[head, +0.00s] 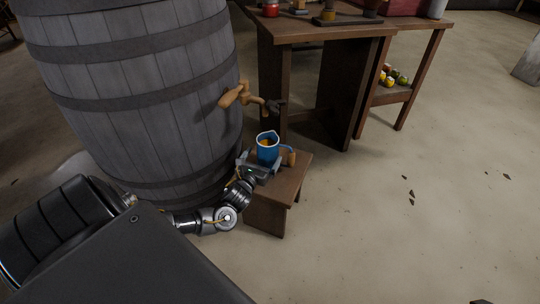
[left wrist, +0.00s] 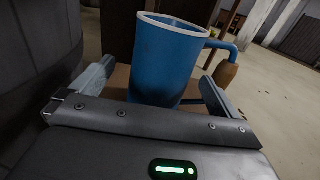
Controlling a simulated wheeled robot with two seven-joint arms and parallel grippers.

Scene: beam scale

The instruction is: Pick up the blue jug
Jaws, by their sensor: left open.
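The blue jug (head: 267,150) stands upright on a small wooden stool (head: 283,194) beside the barrel. It has a light rim, and something orange shows inside its mouth in the head view. My left gripper (head: 261,163) is open at the jug, with a finger on either side of its body. In the left wrist view the jug (left wrist: 168,58) stands between the two spread fingers (left wrist: 155,92), with its handle (left wrist: 225,47) to the right. Gaps show between fingers and jug, though its lower part is partly hidden by the gripper. My right gripper is not in view.
A large grey barrel (head: 150,90) stands close on the left, with a wooden tap (head: 243,97) jutting out above the stool. A brown wooden object (head: 291,158) is beside the jug. A wooden table (head: 320,28) stands behind. The floor at the right is mostly clear.

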